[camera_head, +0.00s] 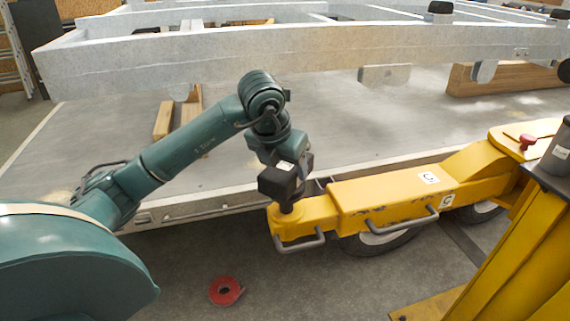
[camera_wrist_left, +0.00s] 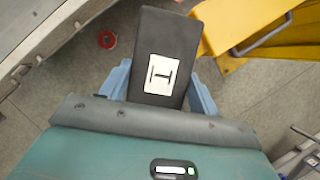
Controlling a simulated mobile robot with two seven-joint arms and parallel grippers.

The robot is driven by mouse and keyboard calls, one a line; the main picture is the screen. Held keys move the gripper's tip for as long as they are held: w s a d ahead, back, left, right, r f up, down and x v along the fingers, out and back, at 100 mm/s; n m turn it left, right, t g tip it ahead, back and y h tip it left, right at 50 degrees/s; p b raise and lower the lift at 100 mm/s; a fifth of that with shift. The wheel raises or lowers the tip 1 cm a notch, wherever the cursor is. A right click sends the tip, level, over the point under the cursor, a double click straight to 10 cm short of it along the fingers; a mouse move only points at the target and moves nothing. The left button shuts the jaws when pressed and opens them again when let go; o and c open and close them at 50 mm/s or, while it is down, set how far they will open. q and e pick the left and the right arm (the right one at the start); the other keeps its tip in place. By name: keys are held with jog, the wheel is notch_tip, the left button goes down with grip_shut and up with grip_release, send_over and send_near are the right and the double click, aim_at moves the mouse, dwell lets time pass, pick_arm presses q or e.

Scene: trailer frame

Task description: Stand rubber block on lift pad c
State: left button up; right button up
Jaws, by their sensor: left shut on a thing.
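The rubber block (camera_head: 277,184) is dark, nearly black. In the left wrist view it is a long dark block (camera_wrist_left: 182,32) with a white label marked T. My left gripper (camera_wrist_left: 160,88) is shut on it, with a blue-grey finger on each side. In the head view the block is over the near end of a yellow lift arm (camera_head: 390,197) marked C. A dark round piece (camera_head: 289,211), which may be the lift pad, shows just under the block. I cannot tell whether they touch. My right gripper is not in view.
A grey trailer frame (camera_head: 300,58) lies behind, above a flat grey bed (camera_head: 350,115). A red ring (camera_head: 226,290) lies on the floor. A yellow post (camera_head: 520,255) stands at the right. Grey handles (camera_head: 300,243) stick out from the lift arm.

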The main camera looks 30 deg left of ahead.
pick_arm(q)
jog(key=o, duration=1.3)
jog(key=shift+f, duration=0.1)
